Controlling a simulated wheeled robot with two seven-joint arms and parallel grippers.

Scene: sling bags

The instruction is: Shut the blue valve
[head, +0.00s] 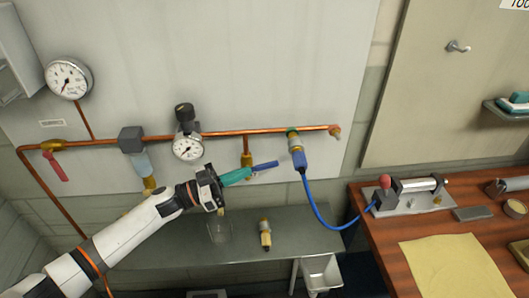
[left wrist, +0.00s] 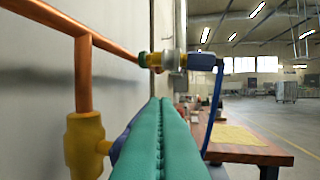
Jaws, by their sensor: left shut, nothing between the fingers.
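The blue valve is a brass-yellow body (head: 246,158) on a short copper drop below the horizontal pipe, with a blue lever (head: 265,166). The lever points right and slightly up, roughly crosswise to the drop. My left gripper (head: 249,171) has teal fingers, shut and empty, with the tips close to the lever's near end. In the left wrist view the shut fingers (left wrist: 160,105) cover most of the lever; a blue piece (left wrist: 124,136) shows left of them, beside the yellow body (left wrist: 84,145). I cannot tell whether they touch. My right gripper is not in view.
A blue hose (head: 309,200) hangs from a coupling (head: 296,145) right of the lever. A red-handled valve (head: 58,166), a regulator gauge (head: 187,148) and the copper pipe (head: 225,133) are on the wall panel. A grey shelf (head: 180,250) lies below; a wooden bench (head: 385,245) stands right.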

